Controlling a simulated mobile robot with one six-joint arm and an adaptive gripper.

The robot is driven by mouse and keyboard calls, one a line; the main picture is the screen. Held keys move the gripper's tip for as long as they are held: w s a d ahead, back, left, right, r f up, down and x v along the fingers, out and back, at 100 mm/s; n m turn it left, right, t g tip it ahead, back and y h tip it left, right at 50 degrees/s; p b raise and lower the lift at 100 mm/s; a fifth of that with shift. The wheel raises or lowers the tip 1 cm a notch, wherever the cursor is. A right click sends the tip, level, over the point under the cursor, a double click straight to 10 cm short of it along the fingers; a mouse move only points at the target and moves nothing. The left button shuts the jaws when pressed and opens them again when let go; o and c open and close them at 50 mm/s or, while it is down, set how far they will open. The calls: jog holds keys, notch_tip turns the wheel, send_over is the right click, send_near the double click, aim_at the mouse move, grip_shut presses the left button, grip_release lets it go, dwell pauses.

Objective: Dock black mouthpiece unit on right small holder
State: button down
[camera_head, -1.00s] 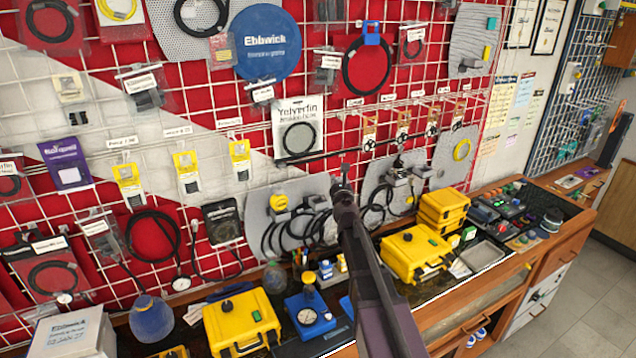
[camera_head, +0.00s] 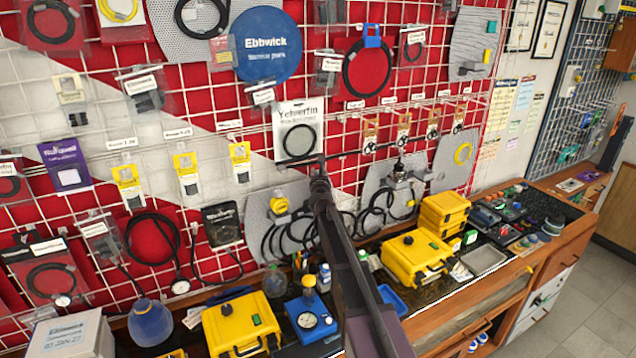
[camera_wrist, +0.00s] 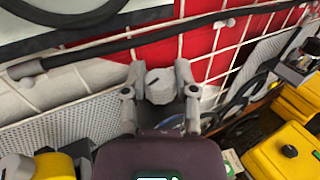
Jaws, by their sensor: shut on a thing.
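My gripper (camera_wrist: 160,100) is shut on a grey, faceted, knob-like piece (camera_wrist: 159,84), which shows between its fingers in the wrist view. I cannot tell whether this belongs to the black mouthpiece unit. In the head view my gripper (camera_head: 319,180) is small and dark, in front of the wall grid, just below a long black bar (camera_head: 300,160). The bar also crosses behind the fingers in the wrist view (camera_wrist: 120,46). Several small holders (camera_head: 403,128) line the wall to the right; which one is the right small holder is unclear.
A grey panel (camera_head: 447,165) with a metal regulator piece (camera_head: 400,175) and black hoses stands right of my gripper. Yellow cases (camera_head: 417,255) and a metal tray (camera_head: 484,260) sit on the bench below. Packaged goods crowd the wall grid.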

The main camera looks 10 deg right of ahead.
jog(key=shift+f+b, duration=1.8)
jog(key=shift+f, duration=0.1)
jog(key=shift+c, duration=2)
grip_release()
jog(key=shift+s+r, duration=0.1)
jog(key=shift+r, duration=0.1)
jog(key=s+a, duration=0.1)
jog(key=s, duration=1)
jog(key=shift+s+a, duration=0.25)
jog(key=shift+s, duration=0.15)
